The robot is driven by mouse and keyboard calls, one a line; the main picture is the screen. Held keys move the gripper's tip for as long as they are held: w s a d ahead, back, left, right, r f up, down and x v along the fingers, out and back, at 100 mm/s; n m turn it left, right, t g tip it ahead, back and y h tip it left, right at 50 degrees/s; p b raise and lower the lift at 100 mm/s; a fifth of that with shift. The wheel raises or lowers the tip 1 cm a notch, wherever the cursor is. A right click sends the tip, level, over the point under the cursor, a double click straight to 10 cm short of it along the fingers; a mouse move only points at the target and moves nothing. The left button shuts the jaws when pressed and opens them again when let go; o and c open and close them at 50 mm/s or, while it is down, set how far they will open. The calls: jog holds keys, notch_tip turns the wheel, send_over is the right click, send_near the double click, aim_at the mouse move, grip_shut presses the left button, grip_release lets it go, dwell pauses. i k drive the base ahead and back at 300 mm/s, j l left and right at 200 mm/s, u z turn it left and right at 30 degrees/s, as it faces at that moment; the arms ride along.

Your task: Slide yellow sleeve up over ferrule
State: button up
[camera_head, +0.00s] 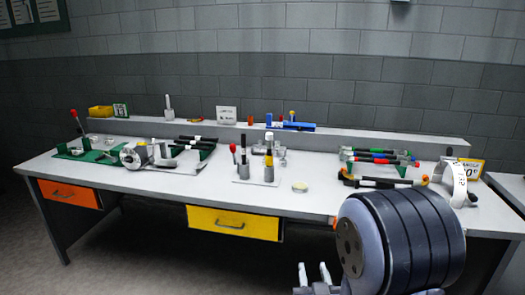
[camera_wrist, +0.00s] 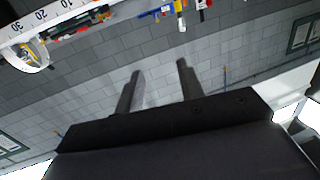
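Which part is the ferrule is too small to tell. My gripper (camera_head: 314,274) is at the bottom of the head view, in front of the bench and well apart from the sleeve. In the wrist view its two fingers (camera_wrist: 160,72) stand apart with nothing between them. The sleeve is not clearly seen in the wrist view.
The grey bench (camera_head: 150,190) carries a crimping machine (camera_head: 135,155) on the left, a rack of dark rods (camera_head: 378,157) on the right, and a round dish (camera_head: 300,187) near the post. A red-topped post (camera_head: 233,155) stands left of the sleeve.

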aim_at(268, 159)
jog(key=i+u, duration=0.1)
jog(key=i, duration=1.75)
